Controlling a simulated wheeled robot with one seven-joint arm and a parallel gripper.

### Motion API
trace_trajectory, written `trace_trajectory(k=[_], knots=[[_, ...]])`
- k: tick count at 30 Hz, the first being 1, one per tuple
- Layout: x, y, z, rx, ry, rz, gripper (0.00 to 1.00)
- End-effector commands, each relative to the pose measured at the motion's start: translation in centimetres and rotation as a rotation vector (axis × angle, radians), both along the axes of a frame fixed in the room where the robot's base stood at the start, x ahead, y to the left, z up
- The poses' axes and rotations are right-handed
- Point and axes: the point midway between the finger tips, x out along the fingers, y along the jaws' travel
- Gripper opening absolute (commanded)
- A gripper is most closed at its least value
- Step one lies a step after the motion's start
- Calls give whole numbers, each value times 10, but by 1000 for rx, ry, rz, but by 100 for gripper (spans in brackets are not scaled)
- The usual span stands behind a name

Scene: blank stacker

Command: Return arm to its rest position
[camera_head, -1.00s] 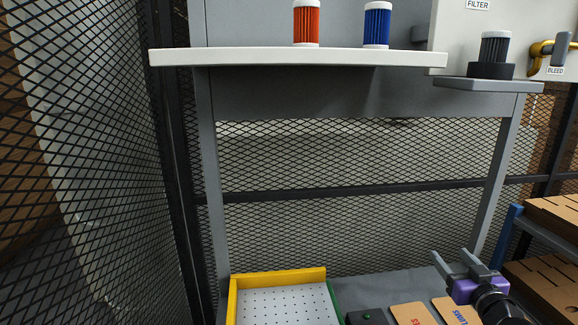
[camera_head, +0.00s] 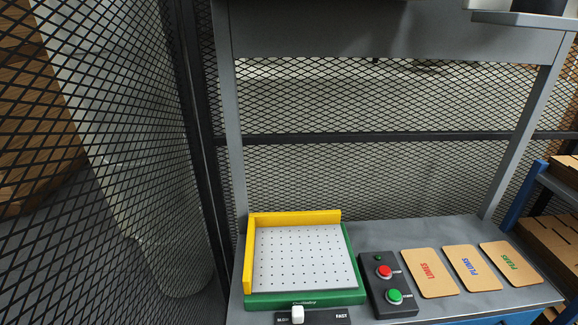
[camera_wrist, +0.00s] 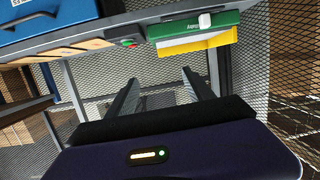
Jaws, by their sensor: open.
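My gripper (camera_wrist: 160,100) shows in the wrist view with its two fingers spread apart and nothing between them. The wrist view looks upside down, with the workbench along its top edge. My gripper is out of the head view. In the head view the workbench (camera_head: 455,240) holds a green tray (camera_head: 310,299) with a yellow corner fence and a perforated plate. None of these touches my gripper in the wrist view.
A black button box (camera_head: 378,270) with red and green buttons stands right of the tray. Three cards lie beyond it: LIMES (camera_head: 430,285), PLUMS (camera_head: 465,284) and PEARS (camera_head: 510,277). A slider (camera_head: 297,314) sits in front. Mesh fencing (camera_head: 130,150) stands left and behind. Cardboard stacks (camera_head: 550,235) are at right.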

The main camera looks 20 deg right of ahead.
Motion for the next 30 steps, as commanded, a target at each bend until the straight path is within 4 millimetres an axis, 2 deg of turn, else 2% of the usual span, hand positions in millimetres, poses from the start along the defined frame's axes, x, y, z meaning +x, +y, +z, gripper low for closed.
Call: trace_trajectory(k=[1, 6, 12, 16, 30], knots=[[-18, 11, 4, 3, 11, 25, 61], [-63, 39, 29, 17, 19, 100, 61], [-93, 56, 53, 31, 20, 162, 61], [-100, 59, 59, 34, 21, 176, 61], [-100, 59, 59, 34, 21, 177, 61]])
